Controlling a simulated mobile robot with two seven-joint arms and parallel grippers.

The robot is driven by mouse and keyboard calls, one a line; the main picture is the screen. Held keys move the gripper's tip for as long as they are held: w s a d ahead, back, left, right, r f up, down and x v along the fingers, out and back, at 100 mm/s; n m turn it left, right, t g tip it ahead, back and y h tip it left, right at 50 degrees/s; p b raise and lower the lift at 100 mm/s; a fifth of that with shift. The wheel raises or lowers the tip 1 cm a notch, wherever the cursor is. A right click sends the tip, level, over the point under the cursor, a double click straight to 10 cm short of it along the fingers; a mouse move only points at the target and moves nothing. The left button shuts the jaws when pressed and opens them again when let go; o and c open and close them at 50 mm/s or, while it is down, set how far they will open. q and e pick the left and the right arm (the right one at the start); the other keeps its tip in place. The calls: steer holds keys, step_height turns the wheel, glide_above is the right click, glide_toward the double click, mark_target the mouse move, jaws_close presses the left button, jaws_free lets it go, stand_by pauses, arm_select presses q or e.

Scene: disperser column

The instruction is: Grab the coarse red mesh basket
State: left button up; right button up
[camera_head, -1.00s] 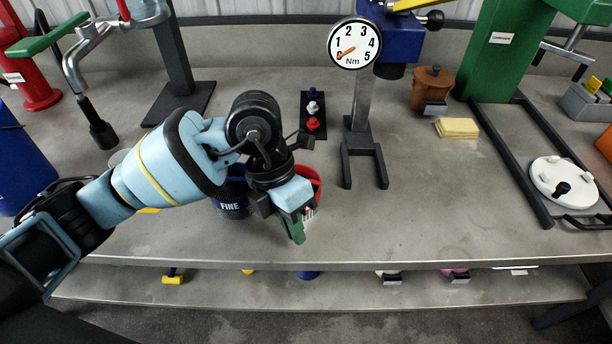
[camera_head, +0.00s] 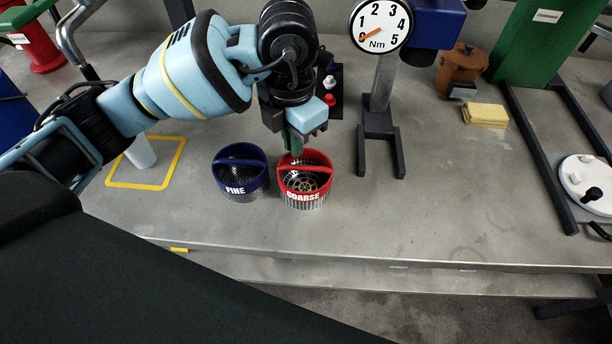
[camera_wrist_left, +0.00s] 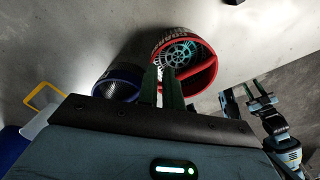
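The coarse basket (camera_head: 305,183) has a red rim, a red arched handle and a metal mesh body, and stands upright on the bench. It also shows in the left wrist view (camera_wrist_left: 205,80), seen from above. My left gripper (camera_head: 292,143) points down at the basket's far left rim, beside the handle. In the left wrist view its two green fingers (camera_wrist_left: 161,86) are a narrow gap apart with nothing seen held; whether they touch the rim is unclear.
The blue fine basket (camera_head: 240,180) stands close to the left of the red one. A torque gauge stand (camera_head: 380,125) stands to the right. The bench in front of the baskets is clear.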

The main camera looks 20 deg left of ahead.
mark_target(297, 174)
arm_select(q)
steer(key=shift+f, duration=0.9)
steer(key=shift+w+d+f, duration=0.1)
steer(key=shift+f, duration=2.5)
arm_select(e)
steer(key=shift+w+a, duration=0.1)
arm_select(q)
jaws_close()
steer(key=shift+r, duration=0.15)
arm_select(e)
steer(key=shift+s, duration=0.2)
